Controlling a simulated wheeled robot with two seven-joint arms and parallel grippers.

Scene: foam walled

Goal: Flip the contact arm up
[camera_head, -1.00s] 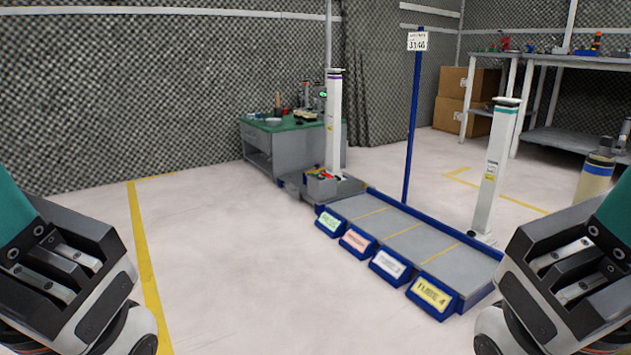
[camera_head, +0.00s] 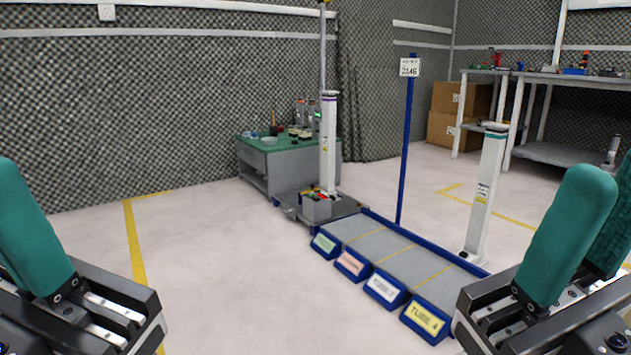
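I cannot pick out the contact arm for certain. Two white upright posts stand by the low grey platform (camera_head: 385,243): one with a purple band (camera_head: 329,150) at its far end, one with a teal band (camera_head: 484,195) at its right side. My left gripper (camera_head: 20,200) is at the lower left, with one teal finger showing and the rest cut off by the frame. My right gripper (camera_head: 598,205) is at the lower right, its two teal fingers overlapping in the picture. Both grippers point upward, far from the posts, and nothing shows held in either.
A green-topped workbench (camera_head: 262,148), boxes (camera_head: 462,98) and a grey table (camera_head: 545,77) stand farther back. The floor at left is open.

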